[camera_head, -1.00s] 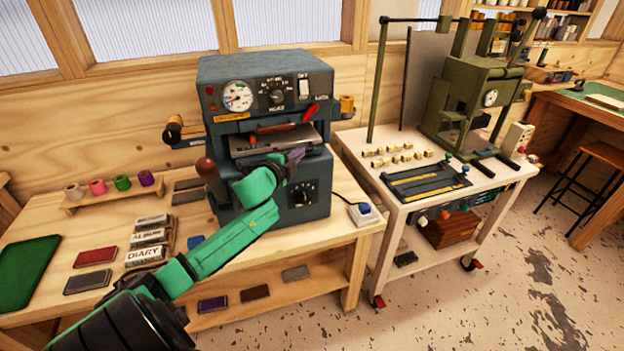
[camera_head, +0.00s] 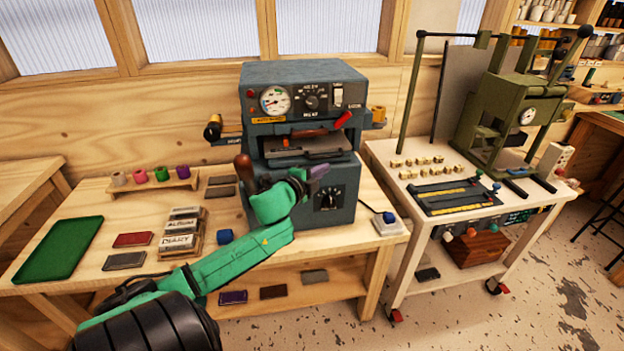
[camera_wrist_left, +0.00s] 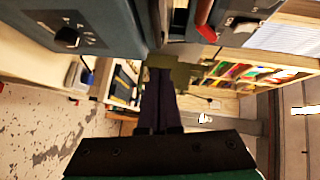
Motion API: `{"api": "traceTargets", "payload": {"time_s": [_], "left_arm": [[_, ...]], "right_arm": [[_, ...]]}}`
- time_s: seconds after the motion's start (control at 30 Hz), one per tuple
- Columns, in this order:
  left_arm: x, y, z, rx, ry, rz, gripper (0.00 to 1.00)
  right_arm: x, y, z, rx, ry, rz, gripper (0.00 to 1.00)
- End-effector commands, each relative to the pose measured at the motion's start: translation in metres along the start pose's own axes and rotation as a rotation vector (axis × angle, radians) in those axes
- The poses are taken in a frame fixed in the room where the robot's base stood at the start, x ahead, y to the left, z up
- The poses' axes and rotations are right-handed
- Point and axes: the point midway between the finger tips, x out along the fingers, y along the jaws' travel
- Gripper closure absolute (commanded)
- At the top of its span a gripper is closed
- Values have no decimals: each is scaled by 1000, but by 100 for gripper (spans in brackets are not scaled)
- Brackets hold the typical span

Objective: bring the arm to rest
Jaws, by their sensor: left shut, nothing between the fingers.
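My left arm comes in from the lower left in the head view. My left gripper (camera_head: 322,171) is a small dark purple pair of fingers in front of the blue-grey press (camera_head: 262,83), beside its open slot. In the left wrist view the gripper's fingers (camera_wrist_left: 160,100) lie together with nothing between them, and the side of the press (camera_wrist_left: 105,22) fills the upper left. I cannot tell whether the fingertips touch the press. My right gripper is out of view.
The wooden bench (camera_head: 95,285) holds a green tray (camera_head: 60,250), a rack of foil rolls (camera_head: 152,185), several small blocks (camera_head: 185,228) and a blue-button box (camera_head: 388,222). A white cart (camera_head: 395,200) carries a green press (camera_head: 500,125) at the right.

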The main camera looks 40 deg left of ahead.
Motion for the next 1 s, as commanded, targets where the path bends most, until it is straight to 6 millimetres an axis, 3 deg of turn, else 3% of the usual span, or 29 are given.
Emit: {"api": "traceTargets", "payload": {"time_s": [0.17,0.33,0.67,0.77,0.87,0.97,1.0], "left_arm": [[-28,2,-1,1,2,2,100],[-47,1,-1,0,2,1,100],[-53,-1,-1,1,2,-1,100],[-51,7,5,-13,-11,11,100],[-47,42,31,-76,-67,66,100],[-48,116,73,-199,-170,174,100],[-52,152,88,-255,-214,224,100]], "right_arm": [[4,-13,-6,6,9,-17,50],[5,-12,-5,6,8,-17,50],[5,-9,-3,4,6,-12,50],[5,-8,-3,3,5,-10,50],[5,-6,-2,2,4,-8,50],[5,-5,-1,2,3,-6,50],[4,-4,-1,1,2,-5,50]]}}
